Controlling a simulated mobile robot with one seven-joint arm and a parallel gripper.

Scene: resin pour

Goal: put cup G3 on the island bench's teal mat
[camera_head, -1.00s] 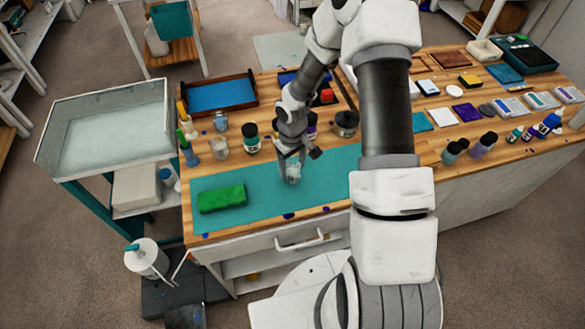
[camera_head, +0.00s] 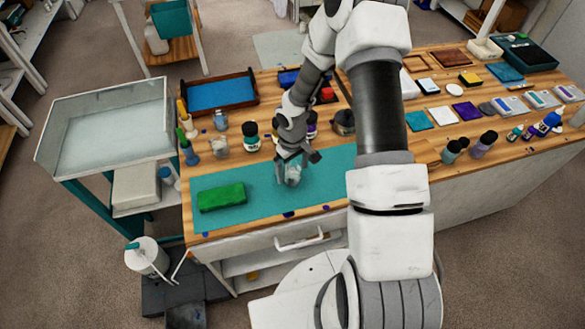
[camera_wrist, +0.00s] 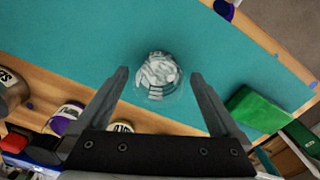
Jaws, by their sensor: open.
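A clear cup (camera_head: 293,175) with a pale, whitish look stands on the teal mat (camera_head: 325,180) of the bench; no label on it can be read. In the wrist view the cup (camera_wrist: 159,75) sits on the teal mat (camera_wrist: 80,35), a little beyond my fingertips and between their lines. My gripper (camera_head: 292,172) is open just above and around the cup in the head view. In the wrist view the two fingers of my gripper (camera_wrist: 159,75) are spread wide, with space on both sides of the cup.
A green block (camera_head: 221,197) lies on the mat's left part. Bottles, including a dark-capped one (camera_head: 251,136), and a blue tray (camera_head: 221,94) stand behind the mat. Many small items cover the bench's right side. The mat between block and cup is clear.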

